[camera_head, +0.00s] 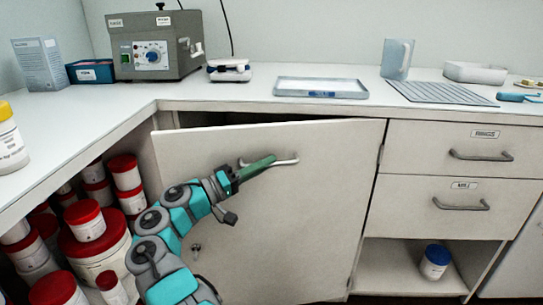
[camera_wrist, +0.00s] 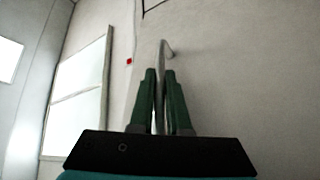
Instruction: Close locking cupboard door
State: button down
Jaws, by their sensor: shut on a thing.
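The cupboard door (camera_head: 300,220) is a pale panel below the counter. It stands partly open, hinged on its right side, with its left edge swung out from the cabinet and a dark gap along its top. A light bar handle (camera_head: 287,161) is fixed near the top of the door. My gripper (camera_head: 270,160) comes from the left and its green fingers are shut on the handle. In the wrist view the handle (camera_wrist: 161,60) runs between the two fingers. A small lock knob (camera_head: 196,247) shows low on the door near my arm.
Red-lidded jars (camera_head: 85,218) crowd the open space left of the door. Drawers (camera_head: 450,155) are to the right, above an open shelf with a blue-lidded jar (camera_head: 434,262). The counter (camera_head: 230,100) holds a grey machine (camera_head: 155,45) and a tray (camera_head: 320,87).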

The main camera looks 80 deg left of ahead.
jog(key=shift+a, duration=0.15)
jog(key=shift+w, duration=0.1)
jog(key=c, duration=0.9)
grip_release()
